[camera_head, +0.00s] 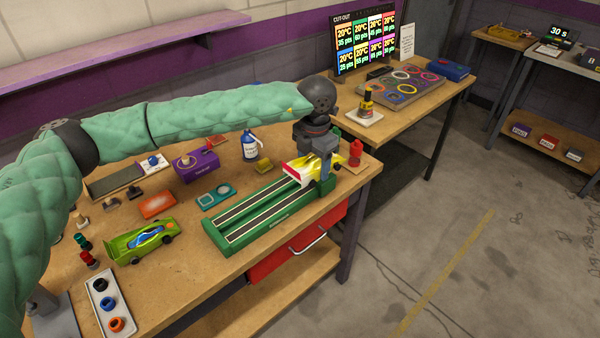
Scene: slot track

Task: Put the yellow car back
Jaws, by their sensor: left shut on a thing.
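A green car (143,241) with a blue window sits on the bench to the left of the track. My right gripper is not in view.
A red bottle (355,153) stands close to the right of my gripper. A white tray of wheels (107,304) is at front left.

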